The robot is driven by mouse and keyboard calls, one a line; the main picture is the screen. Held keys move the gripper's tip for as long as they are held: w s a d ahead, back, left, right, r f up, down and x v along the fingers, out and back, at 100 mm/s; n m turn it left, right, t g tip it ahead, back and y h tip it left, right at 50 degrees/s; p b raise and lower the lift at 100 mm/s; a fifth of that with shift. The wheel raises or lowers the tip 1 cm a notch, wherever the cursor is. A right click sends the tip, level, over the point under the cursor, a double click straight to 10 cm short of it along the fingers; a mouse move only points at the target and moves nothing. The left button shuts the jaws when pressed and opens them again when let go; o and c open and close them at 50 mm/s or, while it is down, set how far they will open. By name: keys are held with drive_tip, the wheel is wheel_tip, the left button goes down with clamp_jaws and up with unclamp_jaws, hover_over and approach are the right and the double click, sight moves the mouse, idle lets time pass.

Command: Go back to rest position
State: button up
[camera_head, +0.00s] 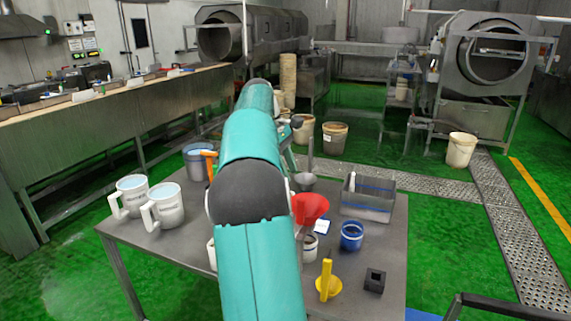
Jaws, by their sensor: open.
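My teal arm (250,150) rises from the bottom centre over the table and bends at its top. A small part of its far side shows just right of the upper link. My gripper is hidden behind the arm, so I cannot see its fingers or whether they touch anything. The grey metal table (140,238) stands in front of me.
White mugs (165,206) and a blue-grey bucket (194,163) stand left of my arm. Right of it are a red funnel (312,206), a grey bin (366,204), a blue cup (351,237), a yellow funnel (327,286) and a black block (375,280). Green floor (445,255) lies open rightward.

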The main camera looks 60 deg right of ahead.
drive_tip(key=shift+w+r, duration=0.25)
drive_tip(key=shift+r, duration=0.45)
drive_tip(key=w+a+r+t+h, duration=0.1)
drive_tip(key=w+a+t, duration=0.2)
drive_tip(key=a, duration=1)
drive_tip(key=w+a+t, duration=0.3)
drive_tip(key=a, duration=1)
drive_tip(key=s+a+f+t, duration=0.1)
drive_tip(key=s+a+f, duration=0.2)
drive_tip(key=a, duration=0.5)
drive_tip(key=s+a+f+m+t+y, duration=0.1)
drive_tip(key=s+a+f, duration=0.2)
drive_tip(key=a, duration=0.4)
drive_tip(key=s+a+f+t, duration=0.2)
drive_tip(key=s+a+f, duration=0.1)
drive_tip(key=a, duration=0.5)
drive_tip(key=shift+s+a+f+m+y, duration=0.3)
drive_tip(key=shift+f+m+y, duration=0.1)
drive_tip(key=shift+f, duration=0.05)
drive_tip(key=shift+s, duration=0.1)
drive_tip(key=shift+c, duration=0.5)
